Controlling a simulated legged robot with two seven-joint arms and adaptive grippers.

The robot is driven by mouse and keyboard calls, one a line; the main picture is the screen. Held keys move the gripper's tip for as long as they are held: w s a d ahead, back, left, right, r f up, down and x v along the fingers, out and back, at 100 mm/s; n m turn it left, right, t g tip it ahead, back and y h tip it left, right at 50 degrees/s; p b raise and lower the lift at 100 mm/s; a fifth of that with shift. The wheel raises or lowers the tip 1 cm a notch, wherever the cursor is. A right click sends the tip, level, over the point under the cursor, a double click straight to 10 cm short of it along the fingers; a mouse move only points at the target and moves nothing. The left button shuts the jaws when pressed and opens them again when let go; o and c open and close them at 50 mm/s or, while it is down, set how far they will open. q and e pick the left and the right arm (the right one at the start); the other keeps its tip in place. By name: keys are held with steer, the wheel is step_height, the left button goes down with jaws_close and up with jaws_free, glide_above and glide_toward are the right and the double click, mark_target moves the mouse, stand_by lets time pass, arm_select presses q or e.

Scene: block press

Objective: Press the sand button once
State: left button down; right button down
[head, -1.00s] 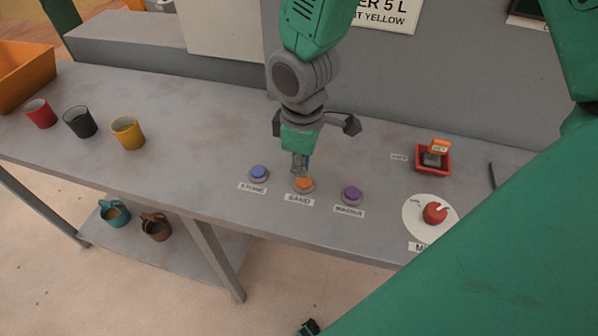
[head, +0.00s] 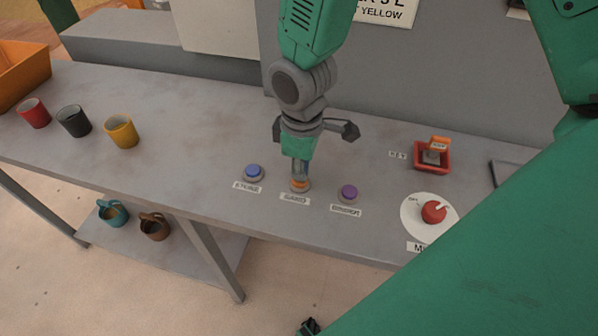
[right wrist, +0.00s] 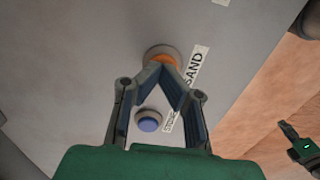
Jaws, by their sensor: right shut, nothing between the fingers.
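The sand button (head: 300,186) has an orange cap on a grey base, behind its SAND label (head: 295,199), in the middle of a row of three. It also shows in the right wrist view (right wrist: 164,56). My right gripper (head: 300,177) points down at it, shut and empty. Its fingertips (right wrist: 168,70) overlap the cap's edge in both views. I cannot tell whether they touch it or whether the cap is pushed down.
A blue button (head: 254,172) is left of the sand button and a purple button (head: 348,193) right. Further right are a red key holder (head: 421,165) and a red dial (head: 433,212). Red (head: 34,113), black (head: 73,121) and yellow (head: 121,132) mugs stand at left.

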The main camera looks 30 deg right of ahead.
steer(key=shift+d+f, duration=0.2)
steer(key=shift+f, duration=0.1)
steer(key=shift+a+f, duration=0.1)
steer(key=shift+a, duration=0.6)
steer(key=shift+d+f, duration=0.2)
steer(key=shift+d, duration=0.3)
steer(key=shift+a, duration=0.25)
steer(key=shift+r, duration=0.1)
step_height(320, 180, up, 4)
steer(key=p, duration=0.4)
steer(key=shift+f, duration=0.25)
steer(key=shift+f, duration=0.1)
